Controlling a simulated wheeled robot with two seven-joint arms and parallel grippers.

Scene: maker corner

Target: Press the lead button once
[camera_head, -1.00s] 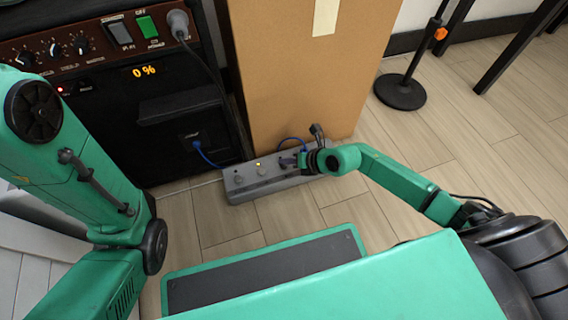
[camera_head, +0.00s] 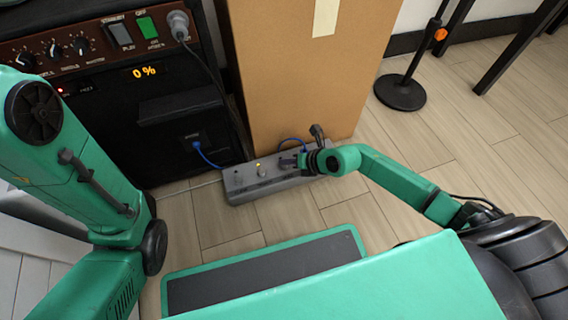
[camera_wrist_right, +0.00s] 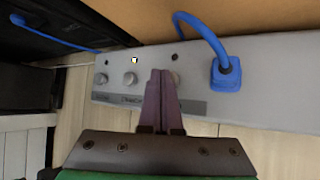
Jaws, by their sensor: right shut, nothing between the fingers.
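A grey footswitch unit (camera_head: 264,185) lies on the floor against the cardboard box. In the right wrist view it shows round metal buttons: a left one (camera_wrist_right: 101,78), a middle one (camera_wrist_right: 130,79) below a lit yellow lamp (camera_wrist_right: 134,60), and a right one (camera_wrist_right: 176,79) beside a dark lamp. The right button is partly hidden by my fingers, and its label is hidden too, so I cannot read which is lead. My right gripper (camera_wrist_right: 161,73) is shut and empty, its tips over the unit just left of the right button. I cannot tell whether they touch it. My left gripper is out of view.
A blue cable (camera_wrist_right: 228,72) plugs into the unit right of my fingers. The cardboard box (camera_head: 310,70) stands directly behind it. A black amplifier (camera_head: 110,100) with a 0 % display is at left. A stand base (camera_head: 400,92) is at right.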

